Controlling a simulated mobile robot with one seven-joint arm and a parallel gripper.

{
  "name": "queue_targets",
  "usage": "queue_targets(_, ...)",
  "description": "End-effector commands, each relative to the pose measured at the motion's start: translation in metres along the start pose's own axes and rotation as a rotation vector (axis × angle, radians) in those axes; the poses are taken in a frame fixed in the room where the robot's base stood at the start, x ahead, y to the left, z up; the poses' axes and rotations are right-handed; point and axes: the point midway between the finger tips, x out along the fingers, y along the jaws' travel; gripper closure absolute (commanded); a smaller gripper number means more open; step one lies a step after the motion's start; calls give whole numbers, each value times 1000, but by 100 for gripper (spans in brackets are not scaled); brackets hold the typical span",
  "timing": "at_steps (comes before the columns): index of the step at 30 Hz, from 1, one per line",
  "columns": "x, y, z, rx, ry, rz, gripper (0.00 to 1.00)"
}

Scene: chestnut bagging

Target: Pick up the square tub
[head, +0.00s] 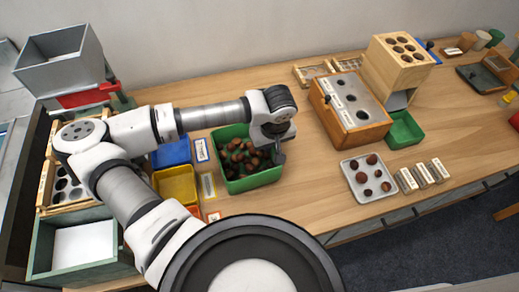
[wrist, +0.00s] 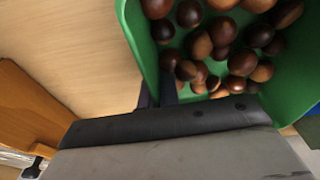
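A green tub (head: 254,181) full of brown chestnuts (head: 240,158) stands on the wooden table, right of the yellow and blue tubs. My gripper (head: 279,157) points down at the tub's right wall. In the wrist view the green tub (wrist: 140,38) fills the upper right, with chestnuts (wrist: 215,45) inside. There my gripper's dark fingertips (wrist: 157,93) are close together, one on each side of the tub wall, and appear shut on it. The tub looks level and I see no clear gap beneath it. The lower parts of the fingers are partly hidden.
A yellow tub (head: 176,185) and a blue tub (head: 172,153) stand left of the green one. A wooden box with a holed top (head: 350,104), a small green tray (head: 405,131) and a metal tray of chestnuts (head: 355,166) are to the right. Table between is bare.

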Motion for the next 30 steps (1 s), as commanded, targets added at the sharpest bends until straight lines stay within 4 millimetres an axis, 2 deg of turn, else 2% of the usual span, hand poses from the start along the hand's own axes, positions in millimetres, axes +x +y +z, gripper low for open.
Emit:
queue_targets(5,-12,0,-3,0,5,-1,100)
queue_targets(8,-26,0,-5,2,7,-2,100)
queue_targets(11,-49,0,-9,1,9,-1,100)
queue_targets(21,-144,0,-22,1,7,-1,100)
queue_targets(24,-165,0,-26,-2,6,0,100)
queue_targets(30,-190,0,-29,0,3,0,100)
